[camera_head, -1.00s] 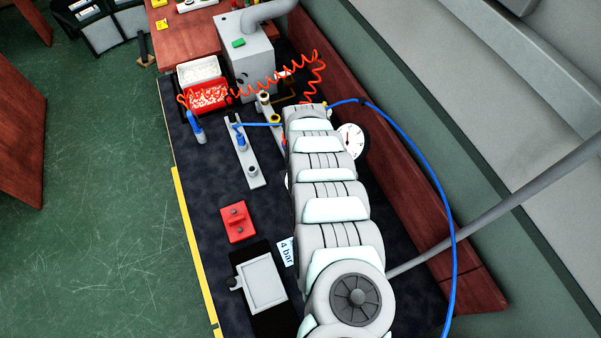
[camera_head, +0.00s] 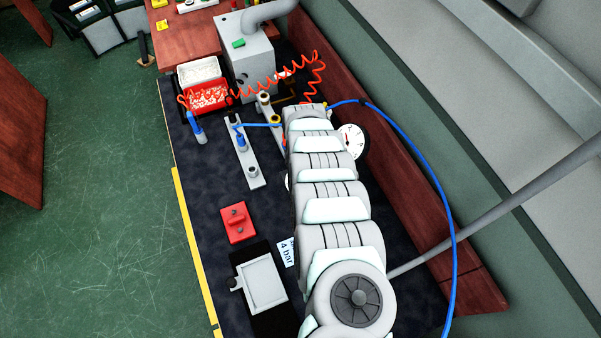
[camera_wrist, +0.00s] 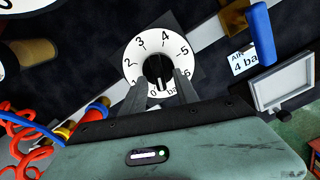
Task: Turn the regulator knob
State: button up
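The regulator knob (camera_wrist: 158,69) is black and sits in the middle of a round white dial (camera_wrist: 139,49) numbered from 0 up to 6, marked bar. A white mark on the knob points down, near the 0. My gripper (camera_wrist: 161,79) has one grey finger on each side of the knob; I cannot tell whether they touch it. In the head view my arm hides the knob and the gripper. A card reading 4 bar (camera_head: 287,252) lies on the dark table; it also shows in the wrist view (camera_wrist: 244,61).
A white pressure gauge (camera_head: 352,139) stands just right of my arm. A blue hose (camera_head: 432,175) loops right of the arm. A red block (camera_head: 238,223) and a grey screen (camera_head: 263,284) are on the left. A coiled orange hose (camera_head: 311,68) and a red bin (camera_head: 207,94) are behind.

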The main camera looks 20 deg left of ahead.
notch_tip(320, 180, up, 11)
jog(key=shift+f, duration=0.2)
dwell(0.6)
